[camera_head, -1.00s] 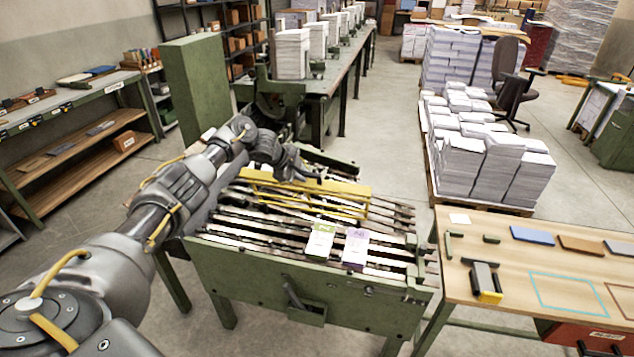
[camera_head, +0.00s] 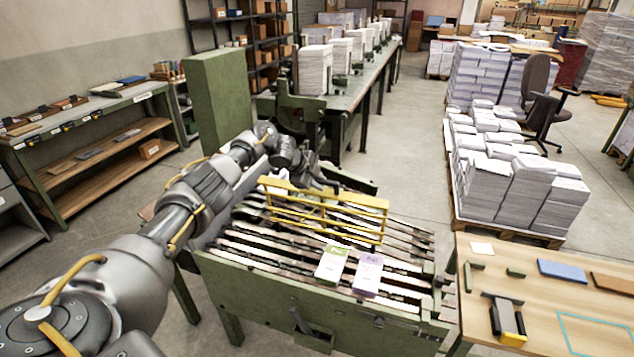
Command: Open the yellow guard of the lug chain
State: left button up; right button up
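The yellow guard (camera_head: 350,200) is a barred frame over the green machine's lug chain (camera_head: 300,262). Its top bar stands above the chain, with thin bars below on the near side. My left gripper (camera_head: 326,184) is at the far side of the guard's top bar, near its middle. Its fingers are small, dark and partly hidden by the bar, so I cannot tell whether they are open, shut or touching it. A green-marked booklet (camera_head: 332,263) and a purple-marked booklet (camera_head: 368,273) lie on the near chain rails. My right gripper is out of view.
A wooden table (camera_head: 560,262) with a stapler-like black and yellow tool (camera_head: 507,320) stands at the right. A pallet of paper stacks (camera_head: 515,185) is behind it. A green upright panel (camera_head: 218,100) stands beyond my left arm.

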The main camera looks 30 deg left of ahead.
pick_arm(q)
jog(key=shift+o, duration=1.2)
jog(key=shift+a, duration=0.1)
jog(key=b+v, duration=0.2)
jog(key=v, duration=0.8)
jog(key=shift+s+r+b, duration=0.2)
jog(key=shift+b, duration=0.15)
